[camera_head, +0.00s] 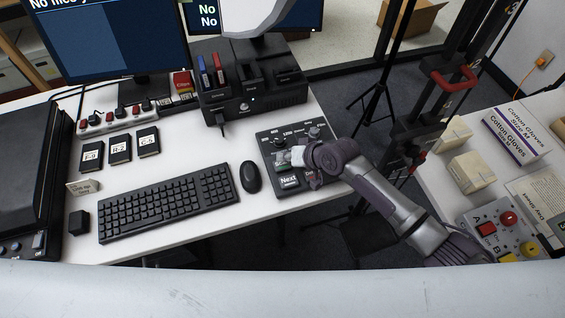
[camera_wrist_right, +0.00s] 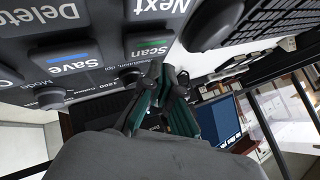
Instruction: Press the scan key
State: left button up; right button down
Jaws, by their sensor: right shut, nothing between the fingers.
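The black control panel (camera_head: 262,140) lies on the white desk, right of the mouse. In the right wrist view its scan key (camera_wrist_right: 147,46) shows as a grey key with a green stripe and the word "Scan". My right gripper (camera_head: 287,158) is over the panel, behind the next key (camera_head: 289,182) as seen from the head; it hides part of the panel. In the right wrist view its shut, empty fingers (camera_wrist_right: 163,78) have their tips close beside the scan key. I cannot tell whether they touch it. My left gripper is not in view.
The save key (camera_wrist_right: 70,60) and delete key (camera_wrist_right: 48,15) are near the scan key. The mouse (camera_head: 250,177) and keyboard (camera_head: 166,205) lie left of the panel. A black dock (camera_head: 250,100) stands behind it. Another table with boxes (camera_head: 515,135) is at the right.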

aim_at(285, 165)
jog(key=shift+f, duration=0.15)
jog(key=shift+f, duration=0.3)
jog(key=shift+f+b, duration=0.45)
jog(key=shift+f, duration=0.1)
dwell(0.9)
jog(key=shift+r+p, duration=0.95)
notch_tip(285, 165, up, 5)
jog(key=p, duration=0.5)
jog(key=shift+r, duration=0.1)
